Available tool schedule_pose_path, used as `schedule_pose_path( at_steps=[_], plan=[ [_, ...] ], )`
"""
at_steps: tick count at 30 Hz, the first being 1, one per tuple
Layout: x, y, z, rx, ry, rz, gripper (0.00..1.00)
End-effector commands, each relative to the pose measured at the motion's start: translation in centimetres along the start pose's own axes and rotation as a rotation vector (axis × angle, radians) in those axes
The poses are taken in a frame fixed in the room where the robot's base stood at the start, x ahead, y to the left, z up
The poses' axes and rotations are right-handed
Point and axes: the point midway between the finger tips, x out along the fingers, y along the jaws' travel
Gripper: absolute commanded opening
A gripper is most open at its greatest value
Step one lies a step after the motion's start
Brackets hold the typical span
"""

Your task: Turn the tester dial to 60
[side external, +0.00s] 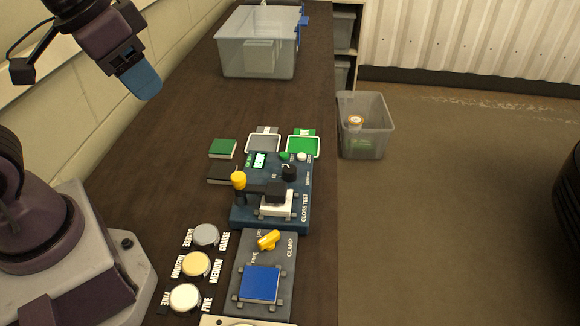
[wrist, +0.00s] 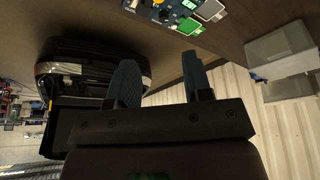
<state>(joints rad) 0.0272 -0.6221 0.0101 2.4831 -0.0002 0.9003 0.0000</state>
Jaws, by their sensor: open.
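The gloss tester (side external: 299,214) is a dark blue unit on the brown bench in the side external view. Its black dial (side external: 289,171) sits at the upper right of the unit, beside a small lit green display (side external: 259,160). The dial's setting is too small to read. The tester also shows at the top edge of the wrist view (wrist: 148,12), partly cut off. My gripper (side external: 142,84) is high at the upper left, well away from the tester and above the bench's left side. In the wrist view my gripper (wrist: 160,78) has its blue fingers apart, with nothing between them.
A yellow-knobbed lever (side external: 239,180) stands on the tester's left. A clamp unit (side external: 283,283) with a yellow handle and blue pad lies in front, beside several round pads (side external: 195,264). Grey and green trays (side external: 303,147) lie behind. A clear bin (side external: 258,50) stands at the far end.

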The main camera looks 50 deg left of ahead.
Motion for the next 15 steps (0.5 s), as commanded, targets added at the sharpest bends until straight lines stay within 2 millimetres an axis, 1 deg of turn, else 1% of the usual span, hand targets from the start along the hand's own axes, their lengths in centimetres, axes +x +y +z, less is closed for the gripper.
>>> schedule_pose_path(
  at_steps=[1, 3, 8, 11, 14, 15],
  plan=[
    [1.0, 0.1, -0.6, 0.002, -0.052, 0.008, 0.46],
    [2.4, 0.3, -1.8, -0.001, -0.115, 0.017, 0.46],
    [6.1, 0.6, -5.0, 0.000, -0.237, 0.033, 0.46],
    [9.0, 0.8, -7.0, 0.004, -0.301, 0.035, 0.46],
    [12.4, 0.9, -8.8, 0.011, -0.358, 0.031, 0.46],
    [13.9, 0.9, -9.4, 0.016, -0.378, 0.028, 0.46]
  ],
)
